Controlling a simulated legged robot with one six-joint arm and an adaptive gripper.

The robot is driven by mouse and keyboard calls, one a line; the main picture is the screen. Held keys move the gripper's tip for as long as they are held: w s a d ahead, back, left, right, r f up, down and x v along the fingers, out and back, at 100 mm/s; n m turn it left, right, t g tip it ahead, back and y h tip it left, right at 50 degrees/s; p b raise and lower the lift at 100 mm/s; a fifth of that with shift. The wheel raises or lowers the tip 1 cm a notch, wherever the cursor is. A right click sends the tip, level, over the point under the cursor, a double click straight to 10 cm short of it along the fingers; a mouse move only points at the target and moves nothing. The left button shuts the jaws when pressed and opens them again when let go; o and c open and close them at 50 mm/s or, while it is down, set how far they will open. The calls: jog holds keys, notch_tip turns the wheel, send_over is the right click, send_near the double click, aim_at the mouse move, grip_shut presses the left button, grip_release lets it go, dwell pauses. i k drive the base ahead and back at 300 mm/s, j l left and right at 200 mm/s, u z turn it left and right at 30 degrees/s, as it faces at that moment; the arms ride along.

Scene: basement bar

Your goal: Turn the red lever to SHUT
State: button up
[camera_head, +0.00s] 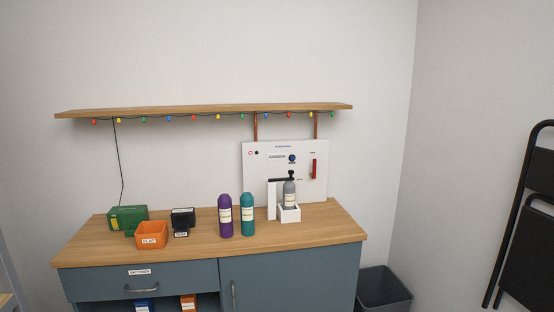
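The red lever (314,169) is on the right side of a white panel (258,186) that stands at the back of the counter. It hangs close to vertical. Small labels sit above it and to its left, too small to read, so I cannot tell which one says SHUT. A grey bottle (289,192) stands in a white holder (290,214) in front of the panel, left of and below the lever. The lever itself is not covered. My gripper is not in view.
Purple (225,217) and teal (247,215) bottles, an orange bin (152,235), a green box (127,217) and a black device (182,218) stand on the wooden counter (325,232). A shelf (205,111) with string lights hangs above. A grey bin (383,289) and black folded chair (530,220) are right.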

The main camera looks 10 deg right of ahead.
aim_at(313, 174)
jog(key=i+u, duration=0.15)
jog(key=i, duration=0.3)
jog(key=i+l+u, duration=0.1)
jog(key=i, duration=0.35)
jog(key=i+l+u, duration=0.15)
jog(key=i, duration=0.3)
jog(key=i+l+u, duration=0.1)
jog(key=i+l, duration=0.15)
jog(key=i, duration=0.2)
jog(key=z, duration=1.2)
jog(key=l+u, duration=0.1)
